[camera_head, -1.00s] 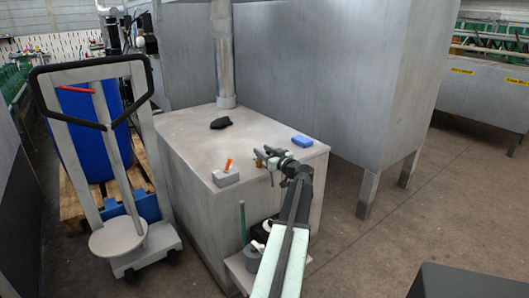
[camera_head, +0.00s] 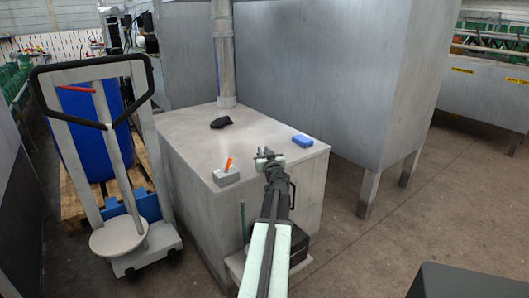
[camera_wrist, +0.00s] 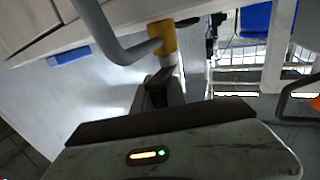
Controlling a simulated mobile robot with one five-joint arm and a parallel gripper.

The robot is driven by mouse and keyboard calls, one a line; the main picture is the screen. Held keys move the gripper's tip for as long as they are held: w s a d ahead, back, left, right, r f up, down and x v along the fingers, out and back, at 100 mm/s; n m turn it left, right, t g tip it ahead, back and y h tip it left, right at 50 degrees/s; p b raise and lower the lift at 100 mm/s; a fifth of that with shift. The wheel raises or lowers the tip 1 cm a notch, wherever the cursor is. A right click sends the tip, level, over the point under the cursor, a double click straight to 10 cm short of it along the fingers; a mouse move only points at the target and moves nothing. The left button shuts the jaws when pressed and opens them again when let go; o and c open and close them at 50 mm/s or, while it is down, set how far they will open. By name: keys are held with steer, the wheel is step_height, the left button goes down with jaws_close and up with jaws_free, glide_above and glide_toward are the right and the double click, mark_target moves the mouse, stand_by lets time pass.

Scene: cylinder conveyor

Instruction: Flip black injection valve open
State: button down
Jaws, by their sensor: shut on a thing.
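The injection valve fitting shows in the wrist view as a brass-yellow collar (camera_wrist: 162,37) on a bent grey pipe (camera_wrist: 118,42). A black lever-like piece (camera_wrist: 187,21) sticks out to the right of the collar. My gripper (camera_wrist: 166,74) is just below the collar, its dark fingers shut on part of the valve at the short metallic stub. The exact grip is hard to see. In the head view my gripper (camera_head: 267,154) is over the front right of the metal box top, and covers most of the valve.
The metal box (camera_head: 180,135) also carries a grey block with an orange lever (camera_head: 227,173), a blue block (camera_head: 302,140) and a black object (camera_head: 221,122). A wheeled trolley (camera_head: 130,205) stands left. A tall steel tank (camera_head: 300,75) stands behind.

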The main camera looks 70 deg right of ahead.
steer(key=c, duration=1.3)
jaws_free()
steer(key=shift+w, duration=0.1)
steer(key=shift+c, duration=0.2)
steer(key=v, duration=0.8)
